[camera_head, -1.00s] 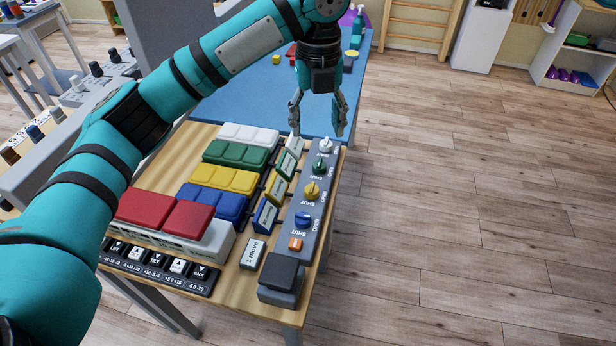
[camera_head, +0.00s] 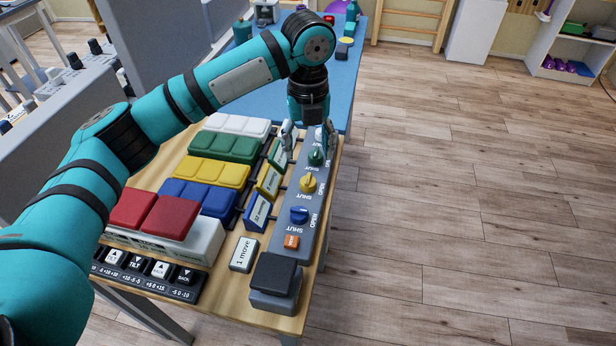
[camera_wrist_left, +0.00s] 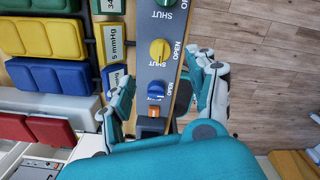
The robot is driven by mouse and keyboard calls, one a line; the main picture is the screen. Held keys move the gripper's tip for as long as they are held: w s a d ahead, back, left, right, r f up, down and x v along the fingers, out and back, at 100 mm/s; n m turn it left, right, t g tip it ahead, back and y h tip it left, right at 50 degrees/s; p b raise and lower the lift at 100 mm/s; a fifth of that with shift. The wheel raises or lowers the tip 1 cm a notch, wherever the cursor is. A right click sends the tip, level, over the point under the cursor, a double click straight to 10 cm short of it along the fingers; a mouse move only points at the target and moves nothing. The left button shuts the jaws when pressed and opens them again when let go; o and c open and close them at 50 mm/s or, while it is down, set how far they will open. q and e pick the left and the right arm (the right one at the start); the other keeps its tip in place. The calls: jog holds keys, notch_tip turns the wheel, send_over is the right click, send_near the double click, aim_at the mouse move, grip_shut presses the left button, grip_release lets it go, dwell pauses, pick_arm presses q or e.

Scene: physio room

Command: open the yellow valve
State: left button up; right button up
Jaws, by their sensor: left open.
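The yellow valve (camera_head: 308,182) is a round knob with a raised ridge on a grey panel (camera_head: 282,242). Its ridge runs along the panel's length, roughly in line with the word SHUT; OPEN is printed to its right. The knob also shows in the left wrist view (camera_wrist_left: 159,50), between the finger lines. My left gripper (camera_head: 309,138) points down over the panel's far part, near the green knob (camera_head: 316,158). It is open and empty, its fingers spread to either side of the panel in the left wrist view (camera_wrist_left: 164,78). My right gripper is not in view.
A blue knob (camera_head: 299,215), its ridge lying crosswise, and an orange button (camera_head: 291,241) sit nearer on the panel. Labelled plates and coloured pads (camera_head: 219,172) stand to the left. A black-topped block (camera_head: 274,275) stands at the near end. Open floor lies right.

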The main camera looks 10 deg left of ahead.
aim_at(308, 177)
pick_arm(q)
notch_tip(308, 177, down, 9)
jog(key=shift+f, duration=0.4)
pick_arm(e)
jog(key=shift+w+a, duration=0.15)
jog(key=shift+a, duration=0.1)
pick_arm(q)
jog(key=shift+c, duration=0.3)
jog(key=c, duration=1.1)
jog(key=shift+r+n+p, duration=0.25)
jog(key=shift+n+p, duration=0.05)
jog(key=shift+p, duration=0.45)
jog(key=n+p, duration=1.1)
jog(key=p, duration=0.4)
jog(key=n+p, duration=0.2)
jog(key=n, duration=0.1)
jog(key=shift+p, duration=0.35)
jog(key=shift+f+n+p, duration=0.1)
jog(key=shift+n+p, duration=0.9)
jog(key=shift+n, duration=0.6)
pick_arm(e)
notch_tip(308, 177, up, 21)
pick_arm(q)
jog(key=shift+w, duration=0.1)
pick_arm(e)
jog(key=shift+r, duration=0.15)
